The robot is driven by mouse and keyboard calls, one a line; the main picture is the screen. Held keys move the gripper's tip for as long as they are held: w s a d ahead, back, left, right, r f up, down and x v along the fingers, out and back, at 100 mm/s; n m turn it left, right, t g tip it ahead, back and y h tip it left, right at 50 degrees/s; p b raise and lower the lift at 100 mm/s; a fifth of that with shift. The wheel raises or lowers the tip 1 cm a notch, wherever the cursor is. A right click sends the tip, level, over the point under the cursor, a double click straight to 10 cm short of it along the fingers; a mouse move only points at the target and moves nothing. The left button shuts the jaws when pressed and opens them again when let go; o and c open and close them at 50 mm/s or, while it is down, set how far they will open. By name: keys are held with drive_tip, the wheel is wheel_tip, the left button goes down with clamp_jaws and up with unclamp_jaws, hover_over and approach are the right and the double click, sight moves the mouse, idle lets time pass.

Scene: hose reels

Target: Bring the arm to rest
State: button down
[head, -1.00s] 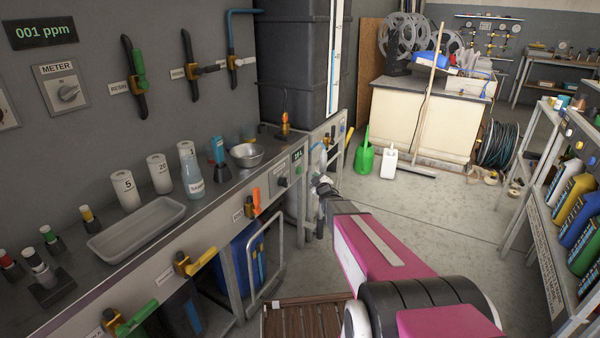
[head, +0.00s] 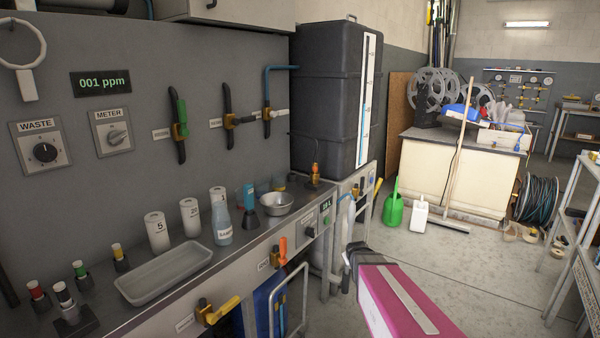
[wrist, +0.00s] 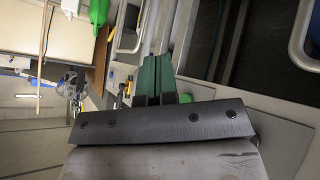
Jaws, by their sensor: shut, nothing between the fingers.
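My magenta arm (head: 398,300) reaches forward from the bottom right in the head view. Its dark front end (head: 362,254) is low, in front of the bench's right end and over the floor; the fingers cannot be made out there. In the wrist view the two green fingers of my gripper (wrist: 155,76) lie side by side, shut, with nothing between them.
The bench holds a grey tray (head: 165,274), several white canisters, a bottle (head: 223,228) and a metal bowl (head: 276,204). Valve handles (head: 222,308) stick out of its front. A green watering can (head: 393,208) and white jug (head: 419,215) stand on the open floor beyond.

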drive_tip(key=s+a+m+g, duration=0.1)
drive_tip(key=s+g, duration=0.3)
drive_tip(key=s, duration=0.6)
drive_tip(key=s+a+r+m+g+y, duration=0.1)
drive_tip(key=s+g, duration=0.4)
drive_tip(key=s, duration=0.6)
drive_tip(key=shift+s+a+m, duration=0.25)
drive_tip(key=shift+a+m, duration=0.4)
drive_tip(key=shift+m, duration=0.35)
drive_tip(key=shift+w, duration=0.1)
drive_tip(key=w+d+f+n+t+h, duration=0.15)
drive_tip(key=w+t, duration=0.25)
drive_tip(key=w, duration=0.6)
drive_tip(key=w+d+n+t, duration=0.2)
drive_tip(key=w+d+t, duration=0.15)
drive_tip(key=w, duration=0.55)
drive_tip(key=w+r+n+t+y, duration=0.4)
drive_tip(key=w+n+t, duration=0.4)
drive_tip(key=w+t, duration=0.3)
drive_tip(key=shift+w+a+r, duration=0.15)
drive_tip(key=shift+w+r, duration=0.45)
drive_tip(key=shift+w, duration=1.1)
drive_tip(key=w+a, duration=0.5)
drive_tip(key=a, duration=0.2)
